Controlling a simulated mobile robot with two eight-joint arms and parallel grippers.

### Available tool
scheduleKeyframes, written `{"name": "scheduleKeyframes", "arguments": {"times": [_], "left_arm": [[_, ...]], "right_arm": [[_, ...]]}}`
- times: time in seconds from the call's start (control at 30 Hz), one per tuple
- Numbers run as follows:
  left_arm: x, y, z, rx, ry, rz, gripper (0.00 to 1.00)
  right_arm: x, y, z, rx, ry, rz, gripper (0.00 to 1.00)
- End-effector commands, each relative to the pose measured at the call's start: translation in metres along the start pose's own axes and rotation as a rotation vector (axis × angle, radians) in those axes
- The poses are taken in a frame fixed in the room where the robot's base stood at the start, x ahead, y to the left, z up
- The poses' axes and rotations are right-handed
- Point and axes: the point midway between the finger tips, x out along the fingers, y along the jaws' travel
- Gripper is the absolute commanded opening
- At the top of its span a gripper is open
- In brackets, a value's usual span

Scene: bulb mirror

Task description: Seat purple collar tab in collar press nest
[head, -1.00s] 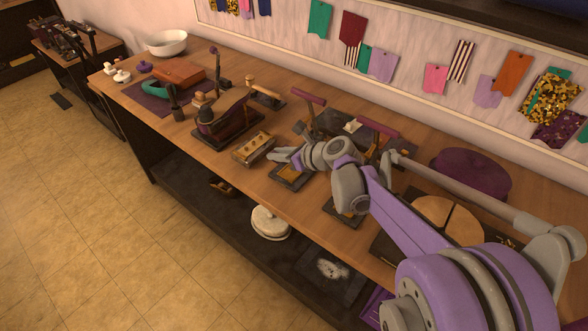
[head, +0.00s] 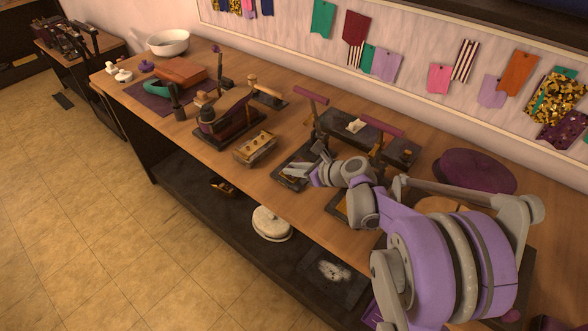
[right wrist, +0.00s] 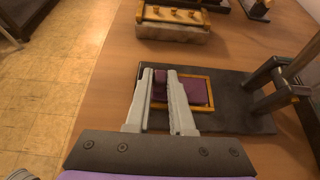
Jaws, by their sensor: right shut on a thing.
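The collar press has a dark base (right wrist: 235,112) carrying a gold-rimmed nest (right wrist: 211,93). In the right wrist view a flat purple collar tab (right wrist: 194,92) lies within the gold rim. My right gripper (right wrist: 161,80) is over the left side of the nest, its fingers closed on a purple piece between the tips. This piece looks like part of the tab, but the right finger hides the join. I cannot tell whether the tab lies flat on the nest floor. In the head view my right gripper (head: 291,167) is low over the press base (head: 284,183).
A wooden block with gold knobs (head: 256,149) stands left of the press. The press has an upright frame with a purple handle (head: 311,96); a similar press handle (head: 380,124) is to its right. The table's front edge is close to the nest.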

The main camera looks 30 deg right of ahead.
Motion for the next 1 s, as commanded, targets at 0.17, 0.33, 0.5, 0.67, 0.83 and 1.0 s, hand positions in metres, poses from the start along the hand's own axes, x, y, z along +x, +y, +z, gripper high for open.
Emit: {"name": "scheduleKeyframes", "arguments": {"times": [0.17, 0.33, 0.5, 0.67, 0.83, 1.0], "left_arm": [[0.000, 0.000, 0.000, 0.000, 0.000, 0.000, 0.50], [0.003, 0.000, 0.002, 0.000, -0.001, 0.000, 0.50], [0.002, 0.000, 0.002, 0.000, -0.001, 0.000, 0.50], [0.002, 0.000, 0.002, 0.000, -0.001, 0.000, 0.50], [0.001, 0.000, 0.001, 0.000, -0.001, 0.000, 0.50], [-0.001, 0.000, -0.001, 0.000, 0.000, 0.000, 0.50]], "right_arm": [[0.000, 0.000, 0.000, 0.000, 0.000, 0.000, 0.00], [0.002, 0.000, -0.004, 0.000, 0.000, 0.000, 0.00], [0.002, 0.000, -0.003, 0.000, 0.000, 0.000, 0.48], [0.002, 0.000, -0.003, 0.000, 0.000, 0.000, 0.51], [0.001, 0.000, -0.001, 0.000, 0.000, 0.000, 0.51], [-0.016, -0.001, 0.000, 0.002, 0.000, -0.004, 0.51]]}}
